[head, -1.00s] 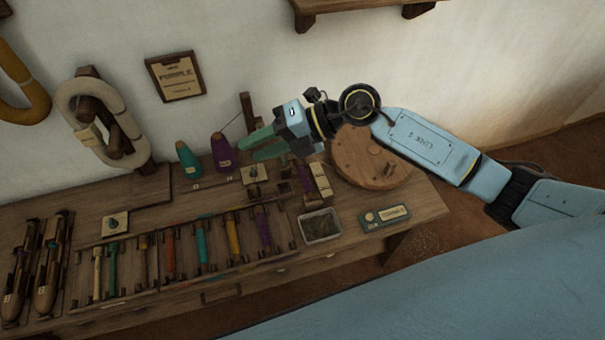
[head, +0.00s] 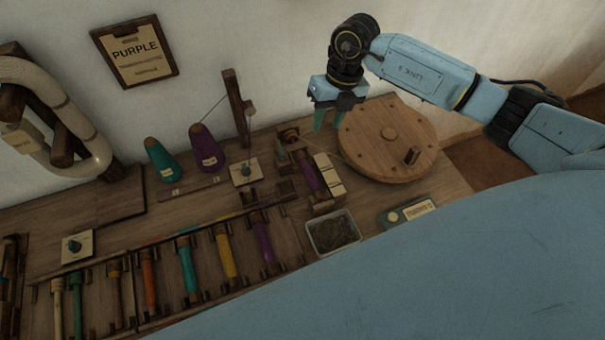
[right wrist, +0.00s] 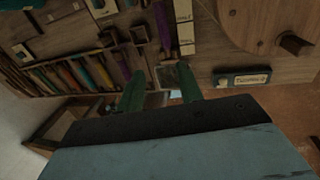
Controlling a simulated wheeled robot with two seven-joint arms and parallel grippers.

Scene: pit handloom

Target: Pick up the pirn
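A purple pirn (head: 310,178) sits in the winder, beside a pale labelled block. It also shows in the right wrist view (right wrist: 163,30), beyond the fingertips. Another purple pirn (head: 264,238) lies at the right end of a rack of coloured pirns. My right gripper (head: 328,122) points down with its two green fingers apart, behind the winder and left of the round wooden wheel. In the right wrist view its fingers (right wrist: 160,82) are apart with nothing held between them. My left gripper is not in view.
The wooden wheel (head: 385,140) stands right of the winder. A metal tray (head: 333,232) and a labelled box (head: 408,213) are in front. Teal (head: 163,163) and purple (head: 206,148) yarn cones stand left. A PURPLE sign (head: 135,52) hangs on the wall.

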